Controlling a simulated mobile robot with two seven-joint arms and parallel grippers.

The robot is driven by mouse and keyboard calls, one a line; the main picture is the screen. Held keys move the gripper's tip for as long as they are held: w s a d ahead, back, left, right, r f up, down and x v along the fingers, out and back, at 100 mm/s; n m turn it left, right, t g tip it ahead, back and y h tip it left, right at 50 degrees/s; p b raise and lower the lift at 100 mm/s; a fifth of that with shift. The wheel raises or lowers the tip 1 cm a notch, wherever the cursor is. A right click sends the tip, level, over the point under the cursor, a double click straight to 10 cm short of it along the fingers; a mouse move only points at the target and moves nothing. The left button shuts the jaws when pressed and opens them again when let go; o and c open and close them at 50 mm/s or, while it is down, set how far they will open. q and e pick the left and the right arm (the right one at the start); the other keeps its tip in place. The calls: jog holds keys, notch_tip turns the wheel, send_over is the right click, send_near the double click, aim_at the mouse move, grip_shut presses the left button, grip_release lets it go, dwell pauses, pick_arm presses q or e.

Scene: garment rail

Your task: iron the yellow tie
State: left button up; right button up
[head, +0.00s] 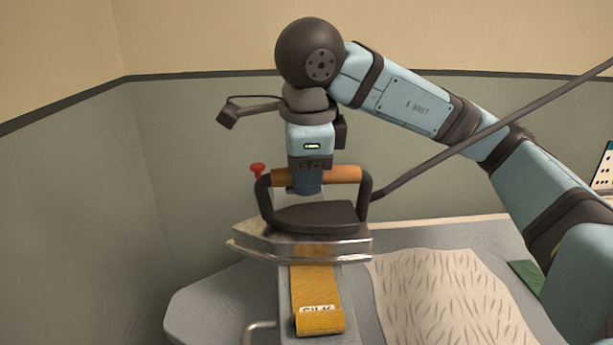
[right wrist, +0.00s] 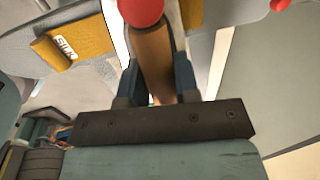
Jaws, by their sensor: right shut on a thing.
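The yellow tie (head: 317,284) lies along a narrow grey board, with a white label reading SILK near its front end. It also shows in the right wrist view (right wrist: 88,42). The iron (head: 315,217) has a dark body, a shiny metal soleplate and an orange-brown handle. My right gripper (head: 308,188) is shut on that handle from above, and the handle shows between the fingers in the right wrist view (right wrist: 152,60). The iron is over the tie's far part and hides it. I cannot tell whether the soleplate touches the tie. My left gripper is not in view.
The grey ironing table (head: 215,295) spreads around the narrow board. A cream patterned cloth (head: 445,295) lies to the right, with a green piece (head: 526,274) beyond it. A dark cord (head: 450,147) runs from the iron up to the right, across my arm. Walls stand behind and left.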

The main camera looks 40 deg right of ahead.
jog(key=shift+w+d, duration=0.5)
jog(key=shift+w, duration=0.3)
pick_arm(q)
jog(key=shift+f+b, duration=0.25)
jog(key=shift+b, duration=0.25)
pick_arm(e)
jog(key=w+d, duration=0.2)
jog(key=w, duration=0.1)
jog(key=w+d, duration=0.1)
jog(key=shift+w, duration=0.35)
pick_arm(q)
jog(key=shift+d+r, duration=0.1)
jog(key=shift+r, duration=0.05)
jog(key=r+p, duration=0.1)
jog(key=p, duration=0.2)
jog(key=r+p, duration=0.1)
jog(key=p, duration=0.2)
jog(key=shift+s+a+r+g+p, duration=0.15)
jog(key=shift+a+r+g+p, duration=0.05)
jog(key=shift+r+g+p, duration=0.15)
pick_arm(e)
jog(key=w+v, duration=0.1)
jog(key=v, duration=0.6)
jog(key=shift+w+d, duration=0.2)
jog(key=shift+d, duration=0.1)
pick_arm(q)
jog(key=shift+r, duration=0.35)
pick_arm(e)
jog(key=shift+r, duration=0.2)
